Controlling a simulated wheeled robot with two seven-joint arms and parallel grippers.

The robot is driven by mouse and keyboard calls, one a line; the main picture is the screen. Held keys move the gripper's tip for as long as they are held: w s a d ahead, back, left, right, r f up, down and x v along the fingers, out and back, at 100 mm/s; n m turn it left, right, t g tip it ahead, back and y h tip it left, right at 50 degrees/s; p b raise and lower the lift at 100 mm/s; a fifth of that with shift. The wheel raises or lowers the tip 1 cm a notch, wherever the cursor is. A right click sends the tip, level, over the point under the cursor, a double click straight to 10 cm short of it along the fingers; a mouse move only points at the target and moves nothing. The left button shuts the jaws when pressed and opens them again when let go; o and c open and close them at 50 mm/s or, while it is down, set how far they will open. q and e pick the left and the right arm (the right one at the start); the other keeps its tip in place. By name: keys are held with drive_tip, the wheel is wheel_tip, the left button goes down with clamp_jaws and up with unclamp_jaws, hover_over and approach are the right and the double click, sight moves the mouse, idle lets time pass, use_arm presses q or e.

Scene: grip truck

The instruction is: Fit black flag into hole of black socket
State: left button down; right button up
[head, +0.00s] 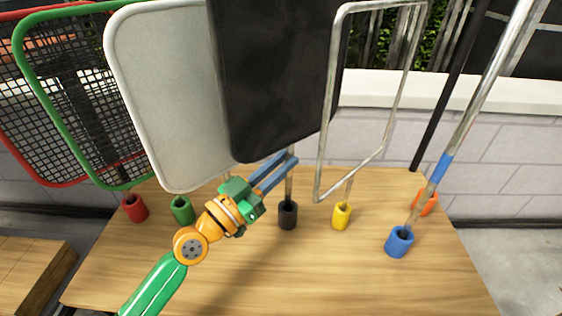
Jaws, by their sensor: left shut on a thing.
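The black flag (270,75) is a large dark panel standing near upright, a little tilted, at the top centre of the head view. My left gripper (288,160) is shut on its thin metal pole (289,185) below the panel. The black socket (288,217) is a small dark cylinder on the table, just below the gripper. The pole's lower end meets the socket's top; I cannot tell how deep it sits in the hole. My right gripper is out of view.
Red (135,208), green (182,210), yellow (341,216), blue (399,242) and orange (425,202) sockets stand on the wooden table (330,280). A white flag (170,90) is close left of the black flag, an open metal frame (325,120) close right. The table's front middle is clear.

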use_arm(q)
wheel_tip(320, 180, down, 2)
drive_tip(key=shift+f+n+t+y+b, duration=0.25)
drive_tip(key=shift+n+t+y+b, duration=0.05)
drive_tip(key=shift+t+b, duration=0.2)
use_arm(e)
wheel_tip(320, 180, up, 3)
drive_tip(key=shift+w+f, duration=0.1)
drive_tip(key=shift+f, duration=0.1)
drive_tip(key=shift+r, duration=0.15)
